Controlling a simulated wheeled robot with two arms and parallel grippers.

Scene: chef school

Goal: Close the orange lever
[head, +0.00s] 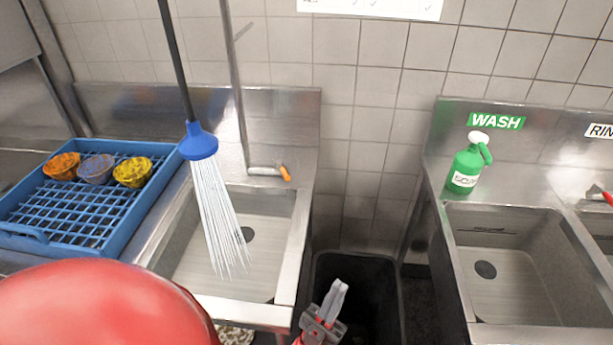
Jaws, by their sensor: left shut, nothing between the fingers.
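The orange lever (286,174) is a small tip at the right end of a metal valve at the back of the left sink (247,197). A blue spray head (198,142) hangs over this sink and water (217,213) streams from it. My left gripper (339,288) is at the bottom centre, shut and empty, in front of the dark bin. It is below and to the right of the lever in the picture, clear of it. My right gripper is out of view.
A blue rack (75,245) with several coloured bowls stands left of the sink. A dark bin (350,262) fills the gap between the counters. At right are another sink (520,308) and a green spray bottle (465,170).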

